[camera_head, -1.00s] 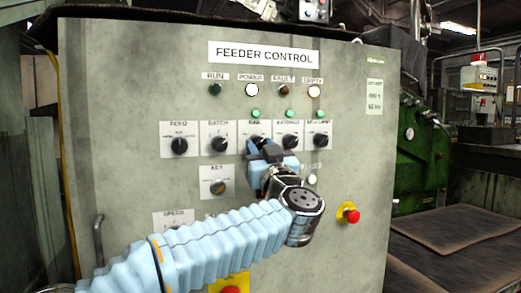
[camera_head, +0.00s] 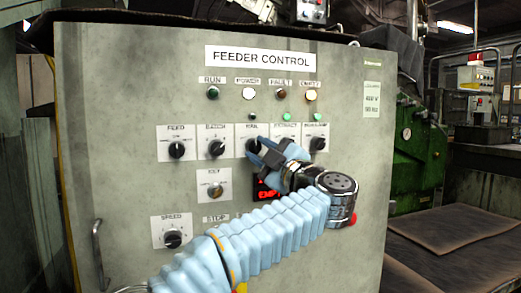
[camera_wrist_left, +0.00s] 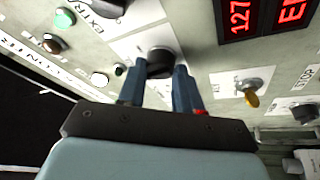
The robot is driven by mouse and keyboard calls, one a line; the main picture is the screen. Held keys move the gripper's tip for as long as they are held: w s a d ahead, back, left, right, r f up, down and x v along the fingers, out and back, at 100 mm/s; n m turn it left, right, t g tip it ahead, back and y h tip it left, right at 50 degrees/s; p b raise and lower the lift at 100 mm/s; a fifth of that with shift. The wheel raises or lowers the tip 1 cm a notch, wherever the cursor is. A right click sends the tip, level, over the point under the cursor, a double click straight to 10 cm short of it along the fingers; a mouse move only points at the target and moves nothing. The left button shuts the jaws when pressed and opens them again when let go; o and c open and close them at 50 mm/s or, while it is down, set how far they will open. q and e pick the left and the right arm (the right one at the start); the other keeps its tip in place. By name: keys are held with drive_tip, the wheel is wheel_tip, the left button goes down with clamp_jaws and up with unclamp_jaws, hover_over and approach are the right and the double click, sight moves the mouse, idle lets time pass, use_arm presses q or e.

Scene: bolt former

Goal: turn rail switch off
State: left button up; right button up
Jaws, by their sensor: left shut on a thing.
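The rail switch (camera_head: 251,146) is a black rotary knob on a white plate, in the middle of the switch row on the grey feeder control panel. My left gripper (camera_head: 262,150) is shut on this knob, with its blue fingers at the plate. In the left wrist view the two fingers (camera_wrist_left: 160,78) stand on either side of the black knob (camera_wrist_left: 159,58), which is partly hidden between them. The small lamp (camera_head: 252,116) above the rail switch is dark. My right gripper is not in view.
Feed (camera_head: 177,149), batch (camera_head: 217,148) and other knobs sit close beside the rail switch. The extract lamp (camera_head: 287,117) glows green. A key switch (camera_head: 215,190) and a red display (camera_head: 264,190) lie below. A red button (camera_head: 352,219) is partly hidden behind my arm.

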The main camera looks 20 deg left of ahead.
use_arm(q)
drive_tip(key=n+g, duration=0.1)
drive_tip(key=n, duration=0.1)
drive_tip(key=n+g+p, duration=0.1)
drive_tip(key=n, duration=0.1)
drive_tip(key=shift+w+d+r, duration=0.1)
drive_tip(key=shift+r, duration=0.1)
drive_tip(key=shift+n+g+h+p, duration=0.4)
drive_tip(key=shift+n+g+p, duration=0.25)
drive_tip(key=shift+n, duration=1.35)
drive_tip(key=o, duration=1)
drive_tip(key=v, duration=1.4)
drive_tip(key=shift+b, duration=0.3)
